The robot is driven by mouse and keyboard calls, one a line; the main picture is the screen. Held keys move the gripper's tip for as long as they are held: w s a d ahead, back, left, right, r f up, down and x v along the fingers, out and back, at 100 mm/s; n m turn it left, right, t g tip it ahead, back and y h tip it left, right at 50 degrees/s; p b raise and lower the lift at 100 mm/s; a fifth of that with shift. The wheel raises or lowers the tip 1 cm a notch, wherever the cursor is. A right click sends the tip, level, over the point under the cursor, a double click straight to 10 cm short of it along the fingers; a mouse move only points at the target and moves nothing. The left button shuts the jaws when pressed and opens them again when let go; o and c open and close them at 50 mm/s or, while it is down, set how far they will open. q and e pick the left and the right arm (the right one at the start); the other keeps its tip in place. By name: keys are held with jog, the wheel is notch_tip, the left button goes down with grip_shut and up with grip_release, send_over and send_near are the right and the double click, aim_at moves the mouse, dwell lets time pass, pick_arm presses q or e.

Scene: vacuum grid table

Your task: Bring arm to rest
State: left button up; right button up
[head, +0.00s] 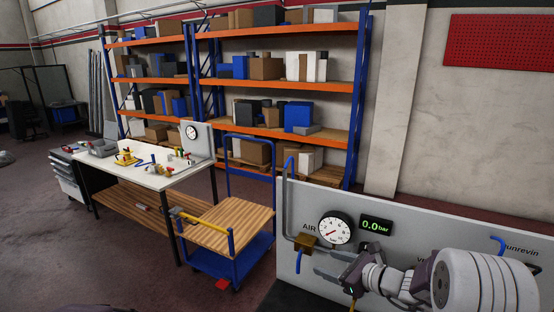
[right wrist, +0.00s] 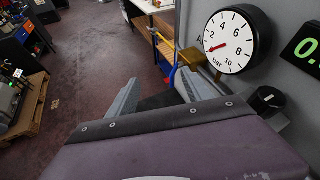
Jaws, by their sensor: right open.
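My right arm comes in from the lower right in the head view, in front of the grey air panel (head: 290,205). My right gripper (head: 322,264) is open and nothing shows between its fingers. It is below the round pressure gauge (head: 335,229). In the right wrist view the open gripper (right wrist: 160,92) has its two grey fingers spread apart, left of the panel's gauge (right wrist: 229,41) and black knob (right wrist: 267,100). A green digital display (head: 376,225) reads 0.0 bar. A brass fitting (head: 305,243) sits left of the gauge. My left gripper is in neither view.
A blue cart (head: 243,262) with a wooden top (head: 218,222) stands left of the panel. Beyond it is a white-topped workbench (head: 150,178) with several small parts. Orange shelves (head: 290,85) with boxes line the back wall.

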jog(key=s+a+f+n+g+b, duration=0.35)
jog(key=s+a+f+n, duration=0.25)
jog(key=s, duration=0.3)
jog(key=s+a+f+n+g+b, duration=0.2)
jog(key=s+a+f+n+g, duration=0.4)
jog(key=s, duration=0.3)
pick_arm(q)
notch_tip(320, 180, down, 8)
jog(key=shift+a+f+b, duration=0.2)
jog(key=shift+b, duration=0.2)
pick_arm(e)
jog(key=s+d+f+n+h, duration=0.3)
jog(key=d+n+h, duration=0.1)
jog(key=d+n, duration=0.2)
jog(key=s+d+f+n+h, duration=0.3)
jog(key=d+n, duration=0.3)
jog(key=n, duration=0.2)
jog(key=shift+s+f+n+h, duration=0.3)
jog(key=shift+s+f+h, duration=0.15)
jog(key=shift+s, duration=0.2)
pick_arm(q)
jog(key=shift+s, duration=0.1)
pick_arm(e)
jog(key=shift+s, duration=0.1)
